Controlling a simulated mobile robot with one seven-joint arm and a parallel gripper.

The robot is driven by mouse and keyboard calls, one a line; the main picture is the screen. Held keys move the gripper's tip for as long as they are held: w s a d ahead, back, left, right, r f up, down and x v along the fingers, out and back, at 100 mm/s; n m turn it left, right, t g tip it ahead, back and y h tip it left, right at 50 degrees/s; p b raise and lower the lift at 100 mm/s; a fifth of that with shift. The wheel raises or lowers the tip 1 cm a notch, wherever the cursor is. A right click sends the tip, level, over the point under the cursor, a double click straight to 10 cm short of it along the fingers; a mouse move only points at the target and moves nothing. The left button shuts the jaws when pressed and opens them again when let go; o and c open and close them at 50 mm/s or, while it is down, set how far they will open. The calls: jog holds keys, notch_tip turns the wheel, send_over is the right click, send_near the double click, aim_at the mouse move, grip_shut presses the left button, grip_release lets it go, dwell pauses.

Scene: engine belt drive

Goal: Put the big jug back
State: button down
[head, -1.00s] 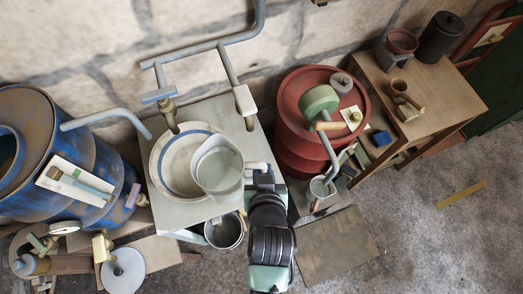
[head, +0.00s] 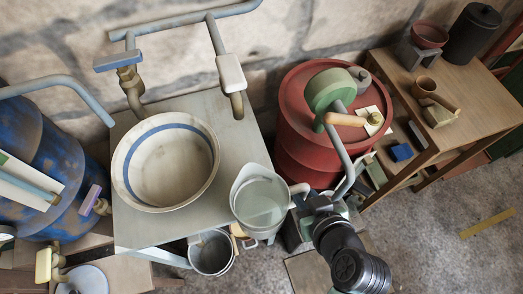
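The big jug (head: 262,203) is pale and translucent, with clear liquid-like contents in it. In the head view it is near the middle, upright or nearly so, at the right edge of the grey table (head: 245,130). My gripper (head: 303,200) is at the jug's handle on its right side and appears shut on it. The fingertips are partly hidden by the handle and my wrist. I cannot tell how high the jug is above what lies below.
A white basin with a blue band (head: 168,160) stands on the grey table under two taps. A metal pot (head: 211,252) is below the table's front edge. A red drum (head: 305,150) with a green-wheeled crank is behind my gripper. A wooden shelf (head: 450,85) stands right.

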jog(key=w+a+f, duration=0.1)
jog(key=w+a, duration=0.1)
jog(key=w, duration=0.5)
jog(key=w+a+f, duration=0.2)
jog(key=w, duration=0.6)
jog(key=shift+a+f, duration=0.15)
jog(key=shift+f, duration=0.1)
jog(key=shift+w, duration=0.1)
jog(key=c, duration=0.8)
grip_release()
jog(key=shift+f, duration=0.1)
jog(key=shift+o, duration=0.2)
